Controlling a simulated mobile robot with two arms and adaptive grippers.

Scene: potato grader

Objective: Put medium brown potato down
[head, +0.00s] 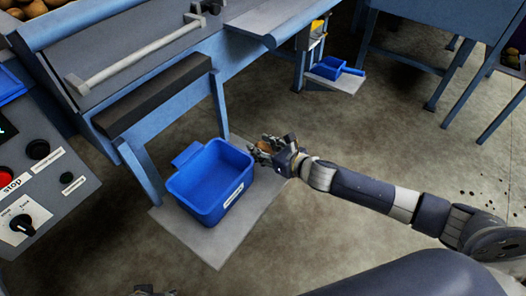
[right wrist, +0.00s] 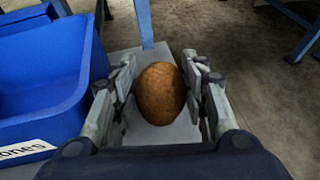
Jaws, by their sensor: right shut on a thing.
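The medium brown potato (right wrist: 160,93) is round and brown, between the two fingers of my right gripper. In the head view my right gripper (head: 262,150) is shut on it, just right of the blue bin (head: 210,185). The potato shows there only as a small brown patch, mostly hidden by the fingers. The gripper and potato are outside the bin, beside its right rim. Below the potato in the right wrist view is the grey floor plate (right wrist: 150,58). A small part of my left gripper (head: 155,292) shows at the bottom edge; its fingers cannot be made out.
The blue bin looks empty and bears a white label ending in "ones". It stands on a grey plate (head: 215,248) by a blue machine leg (head: 142,172). A control panel (head: 40,165) is at left. A smaller blue tray (head: 328,68) stands farther back. Open floor lies right.

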